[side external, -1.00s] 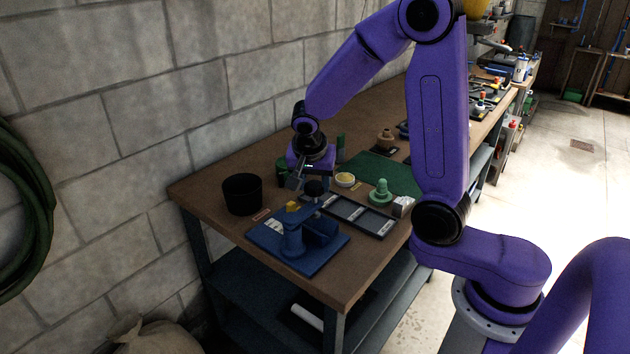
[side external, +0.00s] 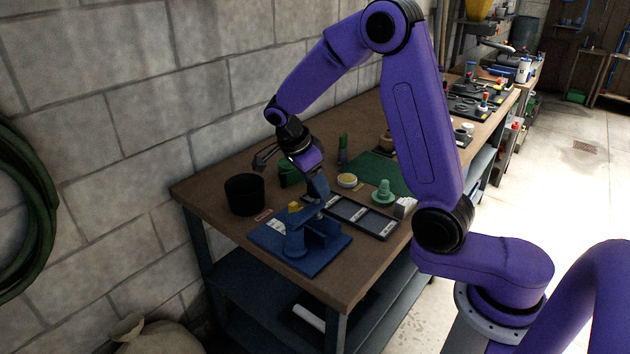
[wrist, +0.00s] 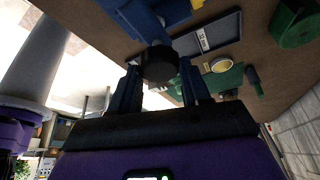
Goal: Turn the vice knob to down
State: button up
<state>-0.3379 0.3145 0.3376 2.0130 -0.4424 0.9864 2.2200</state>
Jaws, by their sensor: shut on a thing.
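The blue vice (side external: 294,236) stands on its blue base plate near the front of the bench. In the wrist view the vice (wrist: 140,18) is at the top, with its round black knob (wrist: 159,64) in front of it. My gripper (side external: 317,188) comes down from above at the back of the vice. In the wrist view my gripper (wrist: 158,82) has one finger on each side of the knob and is shut on it. The knob is hidden behind the gripper in the side view. I cannot read which way the knob points.
A black pot (side external: 244,194) stands left of the vice. A dark tray (side external: 360,216) lies close on its right. A green stepped part (side external: 384,192), a yellow-topped round tin (side external: 347,181) and a green tape roll (wrist: 294,24) are nearby. The block wall (side external: 150,90) rises behind.

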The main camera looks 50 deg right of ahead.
jog(key=shift+w+r+m, duration=0.1)
jog(key=shift+m, duration=0.4)
jog(key=o, duration=1.1)
jog(key=shift+c, duration=0.2)
jog(key=v, duration=1.7)
jog(key=shift+w+d+r, duration=0.15)
jog(key=shift+w+r, duration=0.05)
